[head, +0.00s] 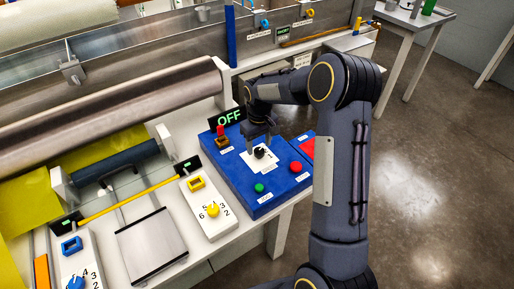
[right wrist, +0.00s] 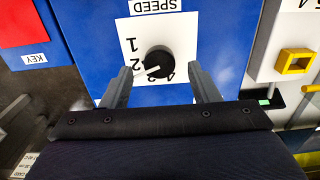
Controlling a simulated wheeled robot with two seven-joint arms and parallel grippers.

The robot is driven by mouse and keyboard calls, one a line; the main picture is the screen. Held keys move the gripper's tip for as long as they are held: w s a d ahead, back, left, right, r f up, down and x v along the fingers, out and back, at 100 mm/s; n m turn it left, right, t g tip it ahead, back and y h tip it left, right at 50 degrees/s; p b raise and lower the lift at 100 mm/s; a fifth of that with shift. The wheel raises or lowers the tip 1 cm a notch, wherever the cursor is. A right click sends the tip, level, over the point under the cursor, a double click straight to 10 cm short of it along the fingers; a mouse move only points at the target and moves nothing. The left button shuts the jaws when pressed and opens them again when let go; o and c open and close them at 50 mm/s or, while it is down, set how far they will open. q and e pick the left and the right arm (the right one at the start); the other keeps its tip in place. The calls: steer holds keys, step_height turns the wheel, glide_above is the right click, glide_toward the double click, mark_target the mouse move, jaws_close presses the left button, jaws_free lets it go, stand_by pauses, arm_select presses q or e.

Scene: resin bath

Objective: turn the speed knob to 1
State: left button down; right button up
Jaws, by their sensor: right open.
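The speed knob (right wrist: 158,62) is a round black knob on a white plate (right wrist: 185,25) marked SPEED; it also shows in the head view (head: 260,153). In the right wrist view its white pointer line points left and slightly down, towards the 2. The 1 stands just above that. My right gripper (right wrist: 160,84) is open and empty, its fingers apart on either side of the knob's near edge, not closed on it. In the head view the right gripper (head: 259,143) hangs just over the knob. My left gripper is not in view.
The blue control box (head: 232,175) carries a green button (head: 259,187), a red button (head: 296,166) and a red switch (head: 221,131). An OFF display (head: 229,118) stands behind it. White panels with a yellow knob (head: 213,210) and a blue knob (head: 76,283) lie to the left.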

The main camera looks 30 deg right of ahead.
steer(key=shift+f, duration=1.3)
steer(key=c, duration=1)
steer(key=shift+o, duration=0.2)
steer(key=shift+m, duration=0.3)
steer(key=m+b, duration=0.1)
steer(key=m, duration=0.7)
steer(key=shift+b, duration=0.3)
steer(key=shift+m, duration=0.4)
